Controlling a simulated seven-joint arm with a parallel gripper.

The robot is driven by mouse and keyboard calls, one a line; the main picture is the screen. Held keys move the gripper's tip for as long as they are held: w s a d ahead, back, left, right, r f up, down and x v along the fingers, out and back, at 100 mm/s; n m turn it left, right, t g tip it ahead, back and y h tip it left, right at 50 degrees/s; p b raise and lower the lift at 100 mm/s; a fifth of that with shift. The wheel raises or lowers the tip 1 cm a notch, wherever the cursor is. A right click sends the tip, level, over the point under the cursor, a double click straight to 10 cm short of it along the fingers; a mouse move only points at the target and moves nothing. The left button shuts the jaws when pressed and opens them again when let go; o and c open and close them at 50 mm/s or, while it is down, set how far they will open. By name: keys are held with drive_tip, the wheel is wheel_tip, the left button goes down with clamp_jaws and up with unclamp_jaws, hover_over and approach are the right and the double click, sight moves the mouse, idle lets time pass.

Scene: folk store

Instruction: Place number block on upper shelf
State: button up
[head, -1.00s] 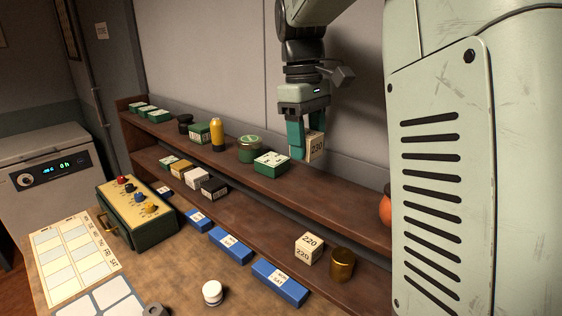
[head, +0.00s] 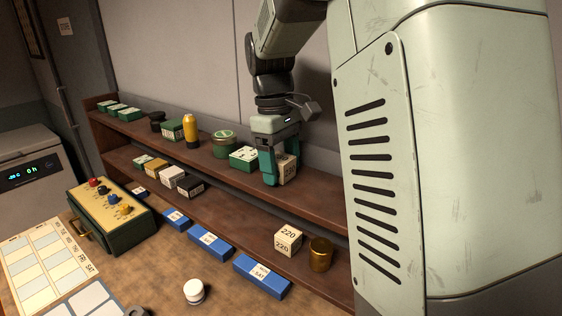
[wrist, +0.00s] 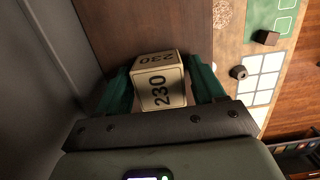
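A cream number block marked 230 (head: 288,171) is at the upper shelf (head: 318,199), right of a green-and-white box. In the wrist view the block (wrist: 159,82) sits between the two green fingers of my gripper (wrist: 160,90), which is shut on it. In the head view my gripper (head: 278,170) reaches down to the upper shelf. The block's base is at shelf height; I cannot tell whether it rests on the board. A second cream block marked 220 (head: 288,240) stands on the lower shelf.
On the upper shelf, the green-and-white box (head: 244,157), a green tin (head: 224,145) and a yellow bottle (head: 191,131) stand left of my gripper. Blue boxes (head: 210,243) line the table.

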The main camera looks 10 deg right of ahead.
drive_tip(key=shift+o, duration=0.6)
drive_tip(key=r, duration=0.7)
drive_tip(key=w+a+r, duration=0.1)
drive_tip(key=r, duration=0.3)
drive_tip(key=s+d+r+m+t, duration=0.1)
drive_tip(key=s+m+t, duration=0.1)
drive_tip(key=s, duration=0.4)
drive_tip(key=s+d+r+m+t, duration=0.1)
drive_tip(key=s+r+m, duration=0.1)
drive_tip(key=s, duration=0.5)
drive_tip(key=s+d+f+m+t+y, duration=0.1)
drive_tip(key=s+f+m+t, duration=0.2)
drive_tip(key=s+f, duration=0.4)
drive_tip(key=s+m, duration=0.1)
drive_tip(key=s, duration=0.4)
drive_tip(key=shift+d+m+t, duration=0.2)
drive_tip(key=shift+m+t, duration=0.1)
